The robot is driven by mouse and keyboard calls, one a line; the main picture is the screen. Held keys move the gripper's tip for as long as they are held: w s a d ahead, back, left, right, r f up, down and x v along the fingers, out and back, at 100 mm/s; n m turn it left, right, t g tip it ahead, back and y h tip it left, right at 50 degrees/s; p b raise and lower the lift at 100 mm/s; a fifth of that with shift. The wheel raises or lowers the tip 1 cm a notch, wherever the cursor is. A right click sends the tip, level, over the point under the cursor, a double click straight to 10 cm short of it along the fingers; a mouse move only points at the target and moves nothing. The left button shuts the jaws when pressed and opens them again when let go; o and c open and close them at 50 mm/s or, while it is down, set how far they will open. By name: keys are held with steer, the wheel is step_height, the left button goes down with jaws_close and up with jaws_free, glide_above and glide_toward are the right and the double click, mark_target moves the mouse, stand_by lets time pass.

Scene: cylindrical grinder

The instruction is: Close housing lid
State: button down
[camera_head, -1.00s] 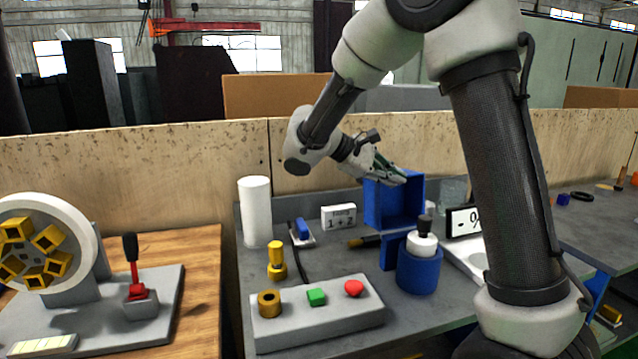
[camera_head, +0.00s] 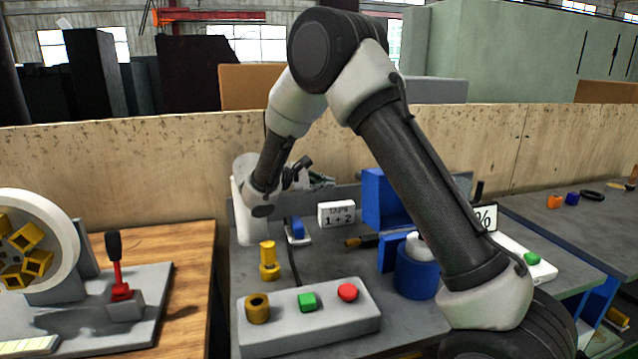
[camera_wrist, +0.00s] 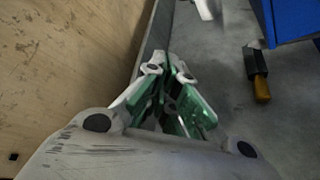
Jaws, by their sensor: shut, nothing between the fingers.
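No part can be told for certain as the housing lid. A blue open-fronted box (camera_head: 379,196) stands on the grey bench, its right part hidden behind my arm. It also shows at the upper right of the wrist view (camera_wrist: 296,18). In front of it is a blue cylinder (camera_head: 415,276) with a white top, partly covered by my arm. My gripper (camera_head: 322,180) is left of the box near the back panel, partly hidden by my wrist. In the wrist view my gripper (camera_wrist: 167,62) has its green fingers together, empty, along the bench's back edge.
The wooden back panel (camera_wrist: 70,60) is close to my gripper.

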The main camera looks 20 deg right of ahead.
steer(key=shift+s+d+r, duration=0.1)
steer(key=shift+s+d, duration=0.05)
steer(key=shift+d, duration=0.8)
steer(key=shift+s+d+r, duration=0.1)
steer(key=shift+d+r, duration=0.05)
steer(key=shift+d, duration=0.85)
steer(key=shift+s+d+r, duration=0.1)
steer(key=shift+s+d, duration=0.05)
steer(key=shift+d, duration=0.8)
steer(key=shift+a+r, duration=0.1)
